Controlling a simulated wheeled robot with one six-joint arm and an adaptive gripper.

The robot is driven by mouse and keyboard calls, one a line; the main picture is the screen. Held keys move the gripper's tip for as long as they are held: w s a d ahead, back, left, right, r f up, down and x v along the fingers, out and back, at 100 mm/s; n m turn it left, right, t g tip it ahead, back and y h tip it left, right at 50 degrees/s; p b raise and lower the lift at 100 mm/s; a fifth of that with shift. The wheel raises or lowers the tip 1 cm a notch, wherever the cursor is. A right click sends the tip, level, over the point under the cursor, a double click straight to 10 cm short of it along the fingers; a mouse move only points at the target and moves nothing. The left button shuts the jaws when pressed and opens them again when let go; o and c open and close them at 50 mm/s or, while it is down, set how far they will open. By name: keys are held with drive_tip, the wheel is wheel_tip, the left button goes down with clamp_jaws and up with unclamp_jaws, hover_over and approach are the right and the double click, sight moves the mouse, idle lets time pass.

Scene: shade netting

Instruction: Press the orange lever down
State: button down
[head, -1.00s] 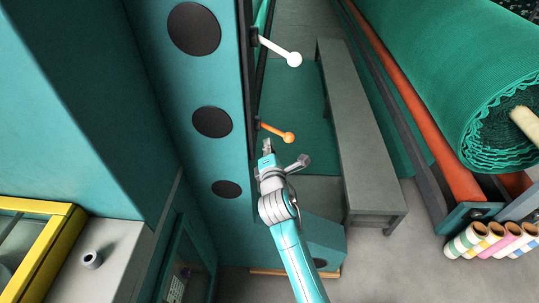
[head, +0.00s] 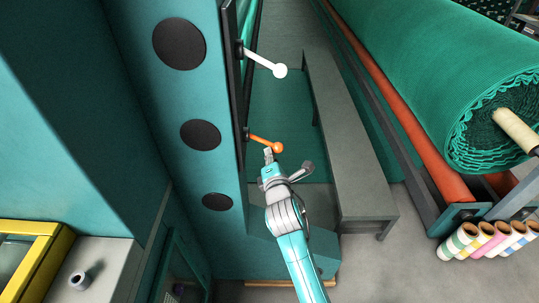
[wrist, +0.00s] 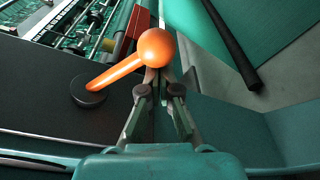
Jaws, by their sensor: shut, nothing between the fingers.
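The orange lever (head: 263,142) sticks out to the right from a dark pivot on the edge of the teal machine panel, with a round ball at its end. In the wrist view its orange ball (wrist: 156,47) is at the fingertips and the arm slopes down left to a black hub. My gripper (head: 269,154) is shut and empty, its tips right by the ball in the head view. In the wrist view the closed tips (wrist: 158,76) meet the ball's lower edge; I cannot tell whether they touch it.
A white lever (head: 265,62) sits higher on the same panel. A grey bench (head: 345,140) stands to the right, with a large green netting roll (head: 430,70) beyond it. Colourful small rolls (head: 485,240) lie at lower right. A yellow frame (head: 45,240) is at lower left.

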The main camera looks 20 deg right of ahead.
sight(277, 149)
drive_tip(key=shift+s+d+r+n+g+h, duration=0.15)
drive_tip(key=shift+d+r+n, duration=0.25)
drive_tip(key=shift+r+n, duration=0.3)
drive_tip(key=shift+s+d+r+n+g+h, duration=0.15)
drive_tip(key=shift+d+r+n, duration=0.3)
drive_tip(key=shift+n, duration=0.35)
drive_tip(key=shift+d+r+n, duration=0.25)
drive_tip(key=shift+r+n, duration=0.8)
drive_tip(key=shift+n, duration=0.05)
drive_tip(key=shift+s+d+r, duration=0.1)
drive_tip(key=shift+r, duration=2.1)
drive_tip(key=shift+r+h, duration=0.3)
drive_tip(key=shift+f, duration=0.1)
drive_tip(key=f, duration=0.2)
drive_tip(key=w+f, duration=0.1)
drive_tip(key=f, duration=0.1)
drive_tip(key=shift+f, duration=0.1)
drive_tip(key=shift+s+a+f, duration=0.2)
drive_tip(key=shift+s+a, duration=0.1)
drive_tip(key=a+v, duration=0.1)
drive_tip(key=v, duration=0.8)
drive_tip(key=shift+r, duration=0.2)
